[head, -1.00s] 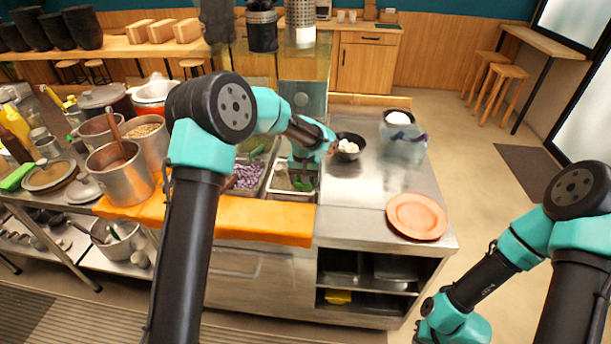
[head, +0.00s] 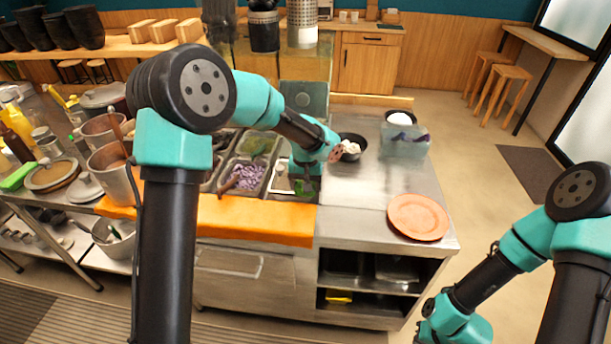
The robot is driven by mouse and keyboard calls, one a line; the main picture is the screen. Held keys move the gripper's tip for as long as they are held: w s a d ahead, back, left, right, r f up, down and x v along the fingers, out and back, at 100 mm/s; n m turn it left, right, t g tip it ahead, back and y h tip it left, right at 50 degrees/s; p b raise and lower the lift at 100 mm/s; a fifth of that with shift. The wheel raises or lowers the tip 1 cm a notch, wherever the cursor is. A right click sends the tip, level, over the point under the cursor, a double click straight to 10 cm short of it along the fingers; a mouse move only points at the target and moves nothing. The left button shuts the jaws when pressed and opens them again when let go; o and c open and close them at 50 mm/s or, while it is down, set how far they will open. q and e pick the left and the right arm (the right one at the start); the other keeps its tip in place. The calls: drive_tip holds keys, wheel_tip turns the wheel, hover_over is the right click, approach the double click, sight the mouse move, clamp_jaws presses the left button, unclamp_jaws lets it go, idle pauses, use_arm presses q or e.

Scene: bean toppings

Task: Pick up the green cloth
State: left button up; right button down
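A bright green, folded-looking item (head: 17,176), possibly the green cloth, lies at the far left on the steel side table. My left gripper (head: 304,186) points down over a steel bin at the counter's left part, far from that item. A small green patch shows at its fingertips; I cannot tell whether it is bin contents or something held. The fingers are too small and covered to read. My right arm hangs at the lower right, and its gripper is not in view.
A bin of purple beans (head: 249,177) and an orange board (head: 250,220) lie by my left gripper. A black bowl (head: 352,147) and an orange plate (head: 418,217) stand on the counter. A steel pot (head: 112,172) stands left. The counter's middle is clear.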

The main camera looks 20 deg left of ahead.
use_arm(q)
drive_tip(key=s+d, duration=0.2)
drive_tip(key=s, duration=0.6)
drive_tip(key=shift+s+d+r, duration=0.25)
drive_tip(key=shift+s+r, duration=0.1)
drive_tip(key=shift+r, duration=0.05)
